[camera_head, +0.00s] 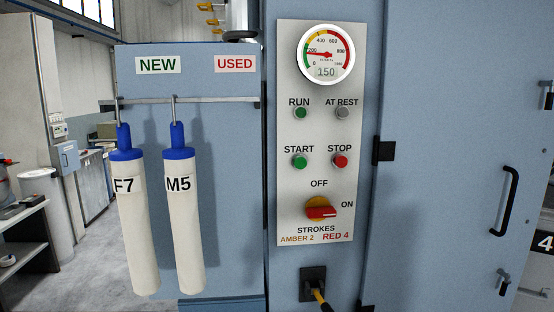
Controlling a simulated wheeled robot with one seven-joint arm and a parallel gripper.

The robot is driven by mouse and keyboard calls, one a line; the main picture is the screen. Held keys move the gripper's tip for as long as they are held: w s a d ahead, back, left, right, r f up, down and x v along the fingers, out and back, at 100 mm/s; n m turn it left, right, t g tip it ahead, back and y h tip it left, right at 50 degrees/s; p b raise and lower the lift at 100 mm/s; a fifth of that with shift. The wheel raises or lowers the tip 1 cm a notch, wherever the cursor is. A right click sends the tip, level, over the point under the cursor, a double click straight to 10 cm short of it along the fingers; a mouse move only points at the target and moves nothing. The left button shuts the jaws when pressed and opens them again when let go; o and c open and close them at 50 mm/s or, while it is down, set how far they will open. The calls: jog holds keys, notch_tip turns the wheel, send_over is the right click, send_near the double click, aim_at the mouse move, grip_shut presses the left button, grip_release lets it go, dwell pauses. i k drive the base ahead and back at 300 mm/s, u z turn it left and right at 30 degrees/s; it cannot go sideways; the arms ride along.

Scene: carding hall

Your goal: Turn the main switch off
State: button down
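The main switch (320,209) is a red rotary handle on a round yellow base, low on the light grey control panel (287,215). The handle lies about level, with its pale mark at the right end towards the word ON. The word OFF stands above the switch. My gripper is not in view, and nothing touches the switch.
Above are a green START button (300,161), a red STOP button (340,161), and a gauge (326,54) showing 150. A yellow-and-black lever (320,299) sticks out below the panel. Filter sleeves (135,220) hang left; a door handle (508,201) is right.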

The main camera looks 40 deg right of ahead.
aim_at(317, 209)
jog(key=z, duration=1.6)
